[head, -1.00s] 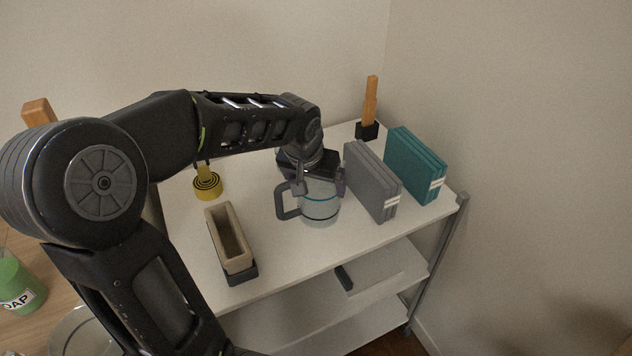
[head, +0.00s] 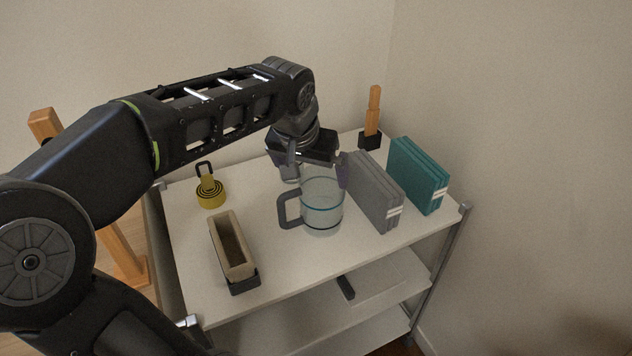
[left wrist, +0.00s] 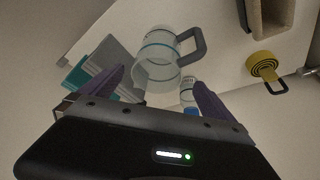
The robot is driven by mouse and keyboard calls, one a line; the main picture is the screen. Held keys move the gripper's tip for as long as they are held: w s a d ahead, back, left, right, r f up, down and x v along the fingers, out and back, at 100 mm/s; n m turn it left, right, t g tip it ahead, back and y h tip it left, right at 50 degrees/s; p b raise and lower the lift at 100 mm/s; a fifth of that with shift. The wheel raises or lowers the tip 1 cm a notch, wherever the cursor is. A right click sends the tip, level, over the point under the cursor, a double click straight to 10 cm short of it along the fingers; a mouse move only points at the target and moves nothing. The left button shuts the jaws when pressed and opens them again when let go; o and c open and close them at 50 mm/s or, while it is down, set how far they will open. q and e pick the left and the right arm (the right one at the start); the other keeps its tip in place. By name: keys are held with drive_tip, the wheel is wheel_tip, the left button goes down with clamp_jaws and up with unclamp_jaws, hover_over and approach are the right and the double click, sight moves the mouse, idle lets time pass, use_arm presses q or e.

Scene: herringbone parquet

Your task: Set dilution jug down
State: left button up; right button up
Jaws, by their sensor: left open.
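The dilution jug (head: 322,212) is clear with a dark grey handle and a teal band. It stands upright on the white top shelf (head: 283,278) of a cart. My left gripper (head: 318,170) is open just above the jug, its fingers on either side near the rim. In the left wrist view the jug (left wrist: 157,62) shows beyond the open fingers, apart from them, with its handle to the right. My right gripper is not in view.
Grey folded cloths or folders (head: 374,192) stand close right of the jug, with teal ones (head: 418,176) beyond. A beige narrow bin (head: 231,246) and yellow measuring cups (head: 210,192) are to the left. A wooden-handled tool (head: 372,115) stands at the back.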

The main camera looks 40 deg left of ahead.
use_arm(q)
drive_tip(key=v, duration=0.2)
drive_tip(key=shift+s+r, duration=0.15)
drive_tip(key=shift+r, duration=0.1)
drive_tip(key=shift+c, duration=0.2)
